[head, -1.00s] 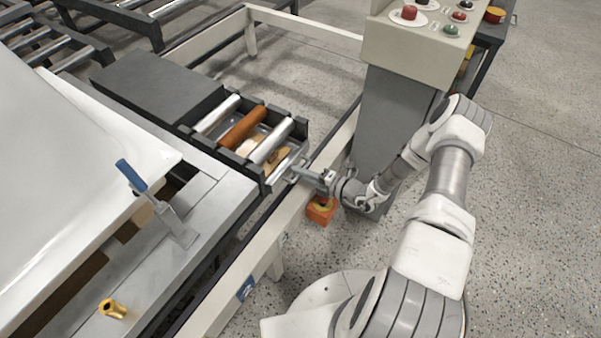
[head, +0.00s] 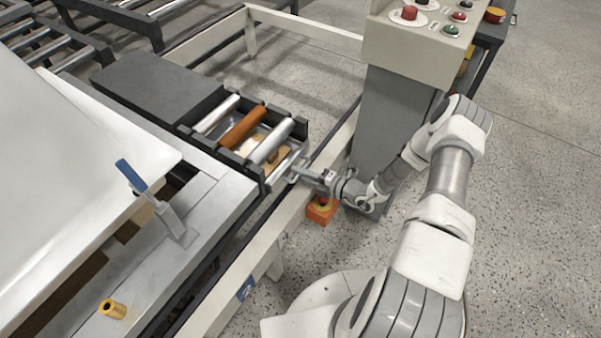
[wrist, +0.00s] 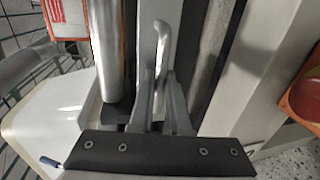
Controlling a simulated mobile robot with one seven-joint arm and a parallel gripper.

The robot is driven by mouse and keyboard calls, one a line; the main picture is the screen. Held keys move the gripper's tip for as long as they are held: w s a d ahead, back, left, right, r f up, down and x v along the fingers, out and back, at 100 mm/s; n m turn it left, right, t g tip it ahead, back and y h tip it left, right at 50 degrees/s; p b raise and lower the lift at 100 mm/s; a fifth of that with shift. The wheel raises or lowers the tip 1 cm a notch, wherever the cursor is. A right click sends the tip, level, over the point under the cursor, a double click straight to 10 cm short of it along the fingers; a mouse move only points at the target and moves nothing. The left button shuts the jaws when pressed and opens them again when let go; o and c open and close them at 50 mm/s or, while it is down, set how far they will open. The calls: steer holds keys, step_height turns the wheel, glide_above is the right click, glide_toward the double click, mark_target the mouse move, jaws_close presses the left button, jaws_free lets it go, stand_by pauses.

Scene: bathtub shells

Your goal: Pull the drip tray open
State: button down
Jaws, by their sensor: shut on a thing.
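The drip tray (head: 287,166) is a shallow metal tray under the rollers, in the dark roller frame beside the bathtub line. Brownish residue shows in it between the rollers. Its pale bar handle (wrist: 162,40) runs up the middle of the wrist view. My gripper (head: 297,171) is at the tray's front end, low beside the white rail. In the wrist view my gripper's fingers (wrist: 163,105) are closed around the handle. How far the tray stands out of the frame is hard to tell, as rollers and frame hide much of it.
Silver rollers (head: 270,140) and an orange roller (head: 243,127) lie above the tray. A white rail (head: 262,232) runs past my gripper. The control pedestal (head: 392,125) stands behind my arm, with an orange box (head: 321,211) on the floor. A blue-handled clamp (head: 133,176) sits left.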

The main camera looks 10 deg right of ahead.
steer(key=f+v, duration=0.2)
steer(key=v, duration=1.1)
steer(key=s+f+v, duration=0.1)
steer(key=f+v, duration=0.2)
steer(key=v, duration=1.1)
steer(key=shift+d+f, duration=0.35)
steer(key=shift+w, duration=0.1)
steer(key=c, duration=1.2)
jaws_free()
steer(key=shift+o, duration=0.2)
steer(key=shift+d, duration=0.1)
steer(key=p+v, duration=0.1)
steer(key=v, duration=1.6)
steer(key=shift+p, duration=0.35)
steer(key=shift+d, duration=0.1)
